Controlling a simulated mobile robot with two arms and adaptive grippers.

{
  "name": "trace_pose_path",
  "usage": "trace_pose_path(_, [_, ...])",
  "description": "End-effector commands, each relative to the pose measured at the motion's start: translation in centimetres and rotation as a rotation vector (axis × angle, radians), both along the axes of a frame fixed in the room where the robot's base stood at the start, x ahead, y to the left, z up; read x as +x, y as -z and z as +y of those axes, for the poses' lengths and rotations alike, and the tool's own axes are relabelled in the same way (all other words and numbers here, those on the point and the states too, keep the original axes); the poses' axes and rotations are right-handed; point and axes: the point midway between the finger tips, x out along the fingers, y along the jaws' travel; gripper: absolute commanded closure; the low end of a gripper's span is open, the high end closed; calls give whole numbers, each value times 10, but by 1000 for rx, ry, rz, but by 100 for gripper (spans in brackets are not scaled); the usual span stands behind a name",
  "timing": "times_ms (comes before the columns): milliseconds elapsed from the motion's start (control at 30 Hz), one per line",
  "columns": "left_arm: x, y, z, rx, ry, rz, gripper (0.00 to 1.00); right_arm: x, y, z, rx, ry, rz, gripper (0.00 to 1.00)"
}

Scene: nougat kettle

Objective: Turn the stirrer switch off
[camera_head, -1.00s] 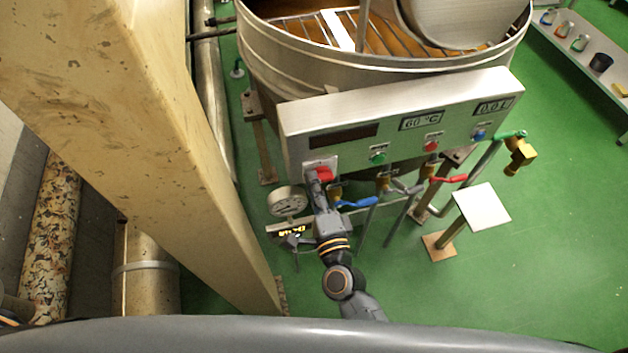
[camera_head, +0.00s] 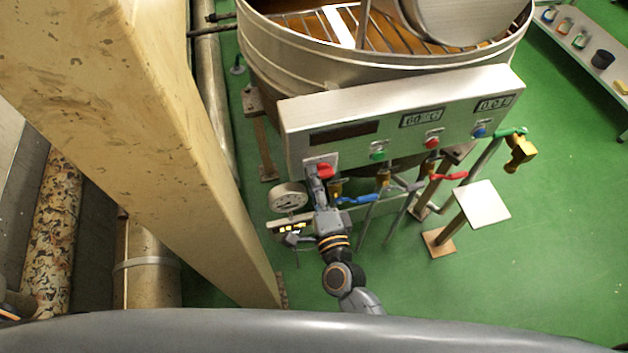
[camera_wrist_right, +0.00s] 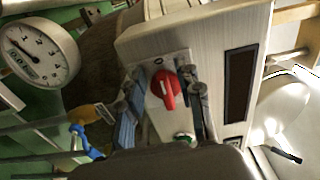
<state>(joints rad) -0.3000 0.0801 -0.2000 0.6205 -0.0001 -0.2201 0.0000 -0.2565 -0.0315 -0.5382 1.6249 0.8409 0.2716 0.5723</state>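The stirrer switch looks to be the red rotary knob (camera_head: 325,170) on a pale plate at the lower left of the steel control panel (camera_head: 400,115). In the right wrist view the red knob (camera_wrist_right: 164,90) has a white pointer line and a small round mark on the plate above it. My right gripper (camera_head: 318,182) is at the knob. In the right wrist view its two fingers (camera_wrist_right: 165,106) are apart, one on each side of the knob, with visible gaps. Contact cannot be made out. My left gripper is not in view.
A dial gauge (camera_head: 288,197) hangs left of the gripper. A blue-handled valve (camera_head: 357,201) sits close on its right. Green (camera_head: 377,154), red (camera_head: 432,142) and blue (camera_head: 479,131) buttons line the panel. A thick beige column (camera_head: 150,130) stands left.

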Motion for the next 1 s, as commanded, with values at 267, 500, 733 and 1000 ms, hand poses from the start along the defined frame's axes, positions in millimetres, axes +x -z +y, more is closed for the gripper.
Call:
trace_pose_path(267, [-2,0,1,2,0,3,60,-6,1,-2,-1,0,2,65])
trace_pose_path(500, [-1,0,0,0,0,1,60,-48,2,-15,-3,-2,3,65])
trace_pose_path(733, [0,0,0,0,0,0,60,-91,1,-30,-2,-1,3,65])
trace_pose_path(1000, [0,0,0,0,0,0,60,-114,0,-37,0,-1,0,65])
